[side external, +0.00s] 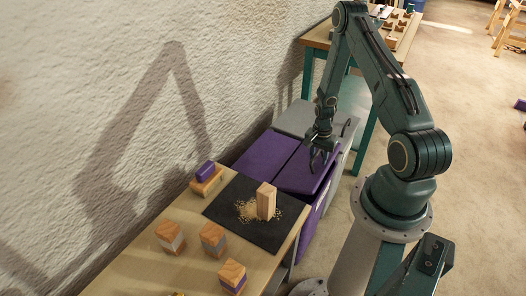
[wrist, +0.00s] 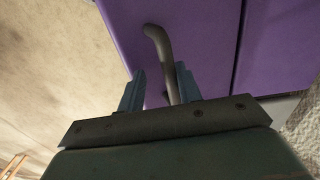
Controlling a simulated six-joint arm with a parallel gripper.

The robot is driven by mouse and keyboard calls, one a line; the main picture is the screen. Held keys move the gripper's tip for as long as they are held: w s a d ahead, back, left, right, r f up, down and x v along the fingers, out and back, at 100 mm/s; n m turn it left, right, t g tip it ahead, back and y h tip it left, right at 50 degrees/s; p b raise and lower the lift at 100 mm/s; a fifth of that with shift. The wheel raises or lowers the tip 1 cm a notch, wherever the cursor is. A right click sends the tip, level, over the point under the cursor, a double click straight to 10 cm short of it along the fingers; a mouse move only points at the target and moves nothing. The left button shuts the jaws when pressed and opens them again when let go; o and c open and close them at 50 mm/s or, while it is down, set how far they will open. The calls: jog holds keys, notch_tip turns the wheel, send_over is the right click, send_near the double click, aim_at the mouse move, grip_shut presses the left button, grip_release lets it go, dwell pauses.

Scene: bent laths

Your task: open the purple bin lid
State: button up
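My gripper (side external: 321,163) points down over the lid. In the wrist view my gripper (wrist: 160,88) has its two fingers apart, and the handle runs between them, nearer the right finger. Whether a finger touches it I cannot tell. The handle's lower end is hidden behind the gripper body.
A grey bin (side external: 290,120) stands behind the purple one. The wooden bench (side external: 140,270) in front holds a dark mat (side external: 235,192) with an upright wood block (side external: 266,201), and several other blocks. A rough wall (side external: 90,80) runs along the left.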

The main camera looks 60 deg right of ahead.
jog(key=shift+s+f, duration=0.15)
jog(key=shift+s, duration=0.05)
notch_tip(320, 180, up, 14)
jog(key=w+a+r+n, duration=0.3)
jog(key=a+r, duration=0.2)
jog(key=r, duration=0.3)
jog(key=w+a+r+n+t+h, duration=0.1)
jog(key=w+a+r+n, duration=0.2)
jog(key=r, duration=0.5)
jog(key=shift+w+a+r, duration=0.3)
jog(key=shift+w+a, duration=0.4)
jog(key=shift+a, duration=0.35)
jog(key=shift+c, duration=0.4)
